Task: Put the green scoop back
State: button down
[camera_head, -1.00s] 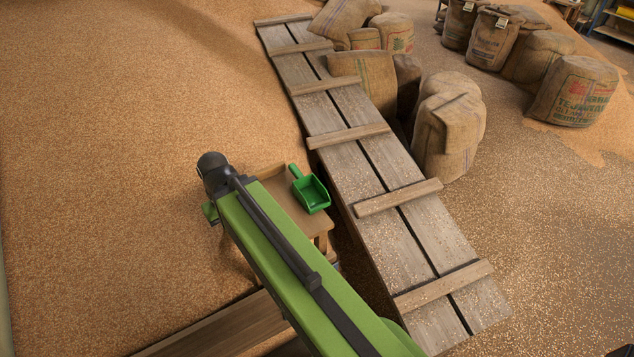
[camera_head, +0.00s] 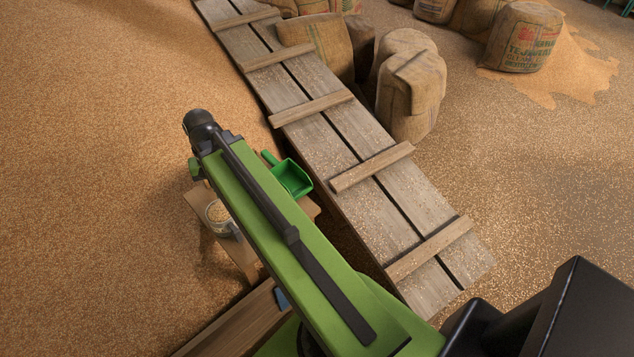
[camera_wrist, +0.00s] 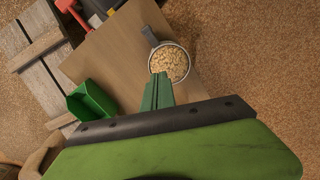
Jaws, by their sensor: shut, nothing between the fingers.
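The green scoop (camera_head: 293,177) lies on the small wooden table (camera_head: 246,258), partly behind my arm in the head view. In the wrist view the scoop (camera_wrist: 92,101) rests near the left edge of the tabletop (camera_wrist: 112,55), its open pan showing. My gripper (camera_wrist: 158,80) is shut and empty, its green fingers above the table to the right of the scoop and apart from it. My arm hides the gripper in the head view. Whether the scoop has a set place is not visible.
A metal cup of grain (camera_wrist: 169,63) stands on the table just beyond my fingertips; it also shows in the head view (camera_head: 219,217). A cleated plank ramp (camera_head: 345,150) runs beside the table. Sacks (camera_head: 408,88) stand past it.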

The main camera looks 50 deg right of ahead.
jog(key=s+d+f+m+t+y+b, duration=0.15)
jog(key=s+d+m, duration=0.45)
jog(key=d, duration=0.6)
jog(key=s+d+f+m+b, duration=0.2)
jog(key=s+d+m, duration=0.2)
jog(key=d+m, duration=0.6)
jog(key=s+d+f+m+b, duration=0.2)
jog(key=s+d+m, duration=0.3)
jog(key=d, duration=0.9)
jog(key=w+a+f+b, duration=0.4)
jog(key=a+f+b, duration=0.1)
jog(key=f+b, duration=0.4)
jog(key=shift+w+f, duration=0.2)
jog(key=shift+f, duration=0.1)
